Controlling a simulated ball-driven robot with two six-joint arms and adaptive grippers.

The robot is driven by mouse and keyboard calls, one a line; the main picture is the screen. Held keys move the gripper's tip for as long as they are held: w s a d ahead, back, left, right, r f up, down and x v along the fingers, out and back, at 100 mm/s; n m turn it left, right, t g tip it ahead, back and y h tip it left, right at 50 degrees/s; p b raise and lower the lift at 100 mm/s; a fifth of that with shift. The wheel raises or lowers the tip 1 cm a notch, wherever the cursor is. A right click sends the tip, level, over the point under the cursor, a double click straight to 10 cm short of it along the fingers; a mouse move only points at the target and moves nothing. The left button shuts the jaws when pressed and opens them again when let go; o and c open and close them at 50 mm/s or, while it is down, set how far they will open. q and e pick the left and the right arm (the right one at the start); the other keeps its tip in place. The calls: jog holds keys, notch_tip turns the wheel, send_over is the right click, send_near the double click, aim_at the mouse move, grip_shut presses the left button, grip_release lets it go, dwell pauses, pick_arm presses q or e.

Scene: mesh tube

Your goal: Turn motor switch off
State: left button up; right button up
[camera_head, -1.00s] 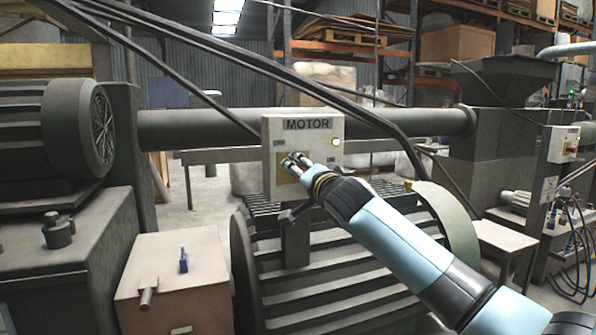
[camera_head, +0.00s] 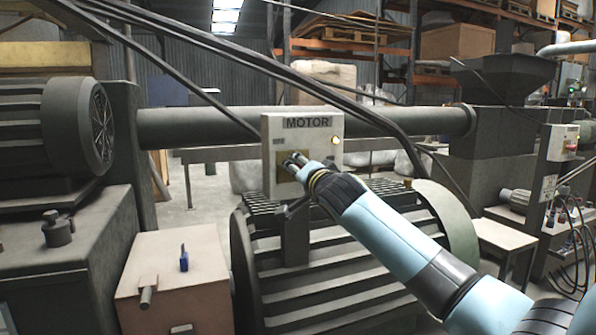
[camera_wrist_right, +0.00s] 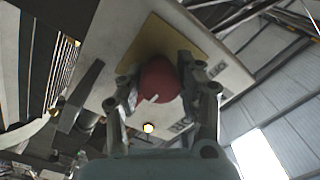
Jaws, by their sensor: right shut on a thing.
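The motor switch box (camera_head: 272,140) is a pale panel labelled MOTOR, mounted on a post above a large ribbed motor. A lit yellow lamp (camera_head: 335,140) is on its right side. My right gripper (camera_head: 294,160) is at the front of the box, over its yellow plate. In the right wrist view, the red switch knob (camera_wrist_right: 159,80) sits on the yellow plate (camera_wrist_right: 190,30), and the gripper's two fingers are shut on it from both sides. The fingers hide most of the knob in the head view. My left gripper is not in view.
The ribbed motor (camera_head: 330,270) stands below the box. Dark cables (camera_head: 345,100) run diagonally behind it. Another control box (camera_head: 562,143) is at the right.

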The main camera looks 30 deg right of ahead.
jog(key=shift+n, duration=0.3)
jog(key=n, duration=0.3)
jog(key=shift+n+p, duration=0.3)
jog(key=shift+p, duration=0.1)
jog(key=n+p, duration=0.1)
jog(key=n, duration=0.3)
jog(key=shift+n, duration=0.3)
jog(key=n+p, duration=0.1)
jog(key=n, duration=0.3)
jog(key=shift+n, duration=0.3)
jog(key=shift+d+n+p, duration=0.1)
jog(key=shift+n+p, duration=0.85)
jog(key=shift+n, duration=1.25)
jog(key=o, duration=1.2)
